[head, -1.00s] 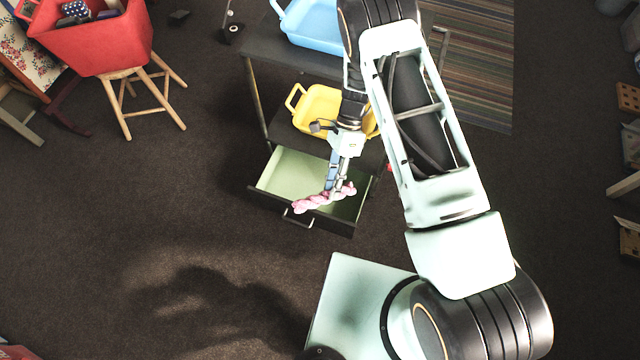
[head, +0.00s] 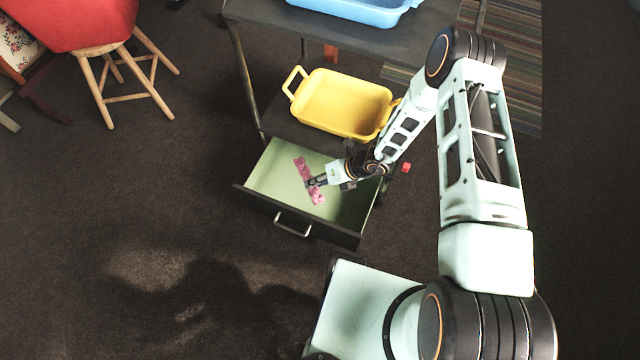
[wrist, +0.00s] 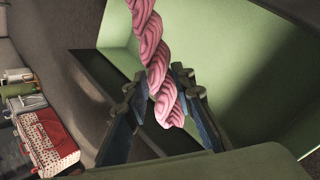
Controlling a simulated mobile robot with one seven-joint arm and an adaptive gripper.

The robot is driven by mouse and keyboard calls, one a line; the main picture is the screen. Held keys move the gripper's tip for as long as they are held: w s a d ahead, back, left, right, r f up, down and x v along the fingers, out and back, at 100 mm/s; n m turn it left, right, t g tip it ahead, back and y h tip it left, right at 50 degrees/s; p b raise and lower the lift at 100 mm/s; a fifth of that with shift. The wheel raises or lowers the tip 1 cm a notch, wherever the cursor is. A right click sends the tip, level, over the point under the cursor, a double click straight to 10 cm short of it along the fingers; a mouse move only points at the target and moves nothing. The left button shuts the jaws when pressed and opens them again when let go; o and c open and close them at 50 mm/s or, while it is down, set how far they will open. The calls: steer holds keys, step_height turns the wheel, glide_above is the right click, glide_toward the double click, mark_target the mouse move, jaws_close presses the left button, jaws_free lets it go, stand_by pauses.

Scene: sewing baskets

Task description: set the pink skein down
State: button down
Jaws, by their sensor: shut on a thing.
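The pink skein (head: 308,182) is a twisted rope-like bundle, seen over the open drawer in the head view. My gripper (head: 314,183) is shut on it near its middle in that view. In the wrist view the skein (wrist: 153,50) hangs between the two dark fingers (wrist: 160,95), its lower end near the frame's middle. The open drawer (head: 262,172) has a pale green inside and a dark front with a metal handle. I cannot tell whether the skein touches the drawer floor.
A yellow basket (head: 345,128) stands on the shelf just above the drawer. A blue basket (head: 345,17) stands on the top shelf. A red basket (head: 75,30) sits on a wooden stool (head: 103,95) at the left. No other thing shows inside the drawer.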

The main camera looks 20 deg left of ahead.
steer(key=shift+w+f, duration=0.15)
steer(key=shift+f, duration=0.35)
step_height(320, 180, down, 10)
steer(key=b, duration=0.4)
steer(key=shift+f+b, duration=0.3)
steer(key=shift+f, duration=0.25)
steer(key=c, duration=1.6)
jaws_free()
steer(key=shift+r, duration=0.15)
